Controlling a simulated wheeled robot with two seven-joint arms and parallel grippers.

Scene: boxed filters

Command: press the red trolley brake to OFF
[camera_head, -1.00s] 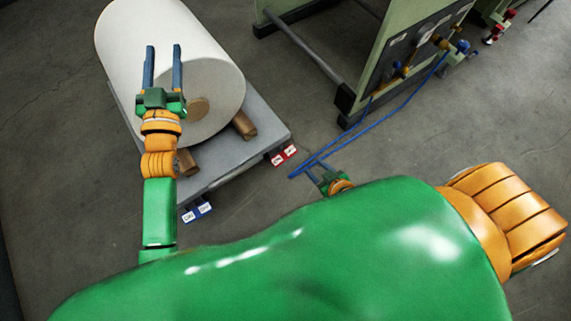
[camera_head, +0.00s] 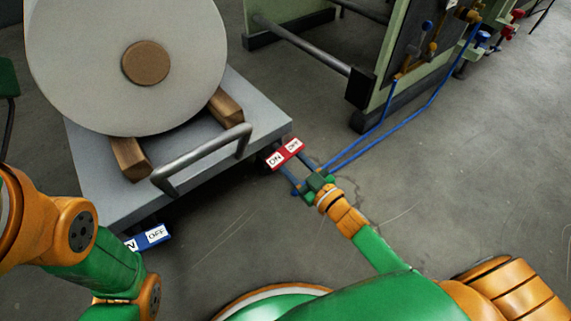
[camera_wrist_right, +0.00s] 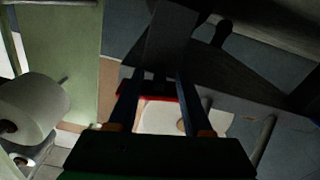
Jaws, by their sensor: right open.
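The red brake (camera_head: 284,154) sits at the right front corner of the grey trolley (camera_head: 95,185). It has a white ON label on its left half and a white OFF label on its right half. My right gripper (camera_head: 295,171) is open, with its fingers at the near edge of the red brake; I cannot tell whether they touch it. In the right wrist view a red edge (camera_wrist_right: 160,98) shows between the two open fingers (camera_wrist_right: 156,76). My left arm comes in at the lower left, but its gripper is out of view.
A large white roll (camera_head: 90,60) lies on wooden blocks on the trolley. A grey handle (camera_head: 205,160) stands at the trolley's front. A blue brake (camera_head: 153,236) is at the left front. Blue hoses (camera_head: 385,135) run to a green machine (camera_head: 285,22).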

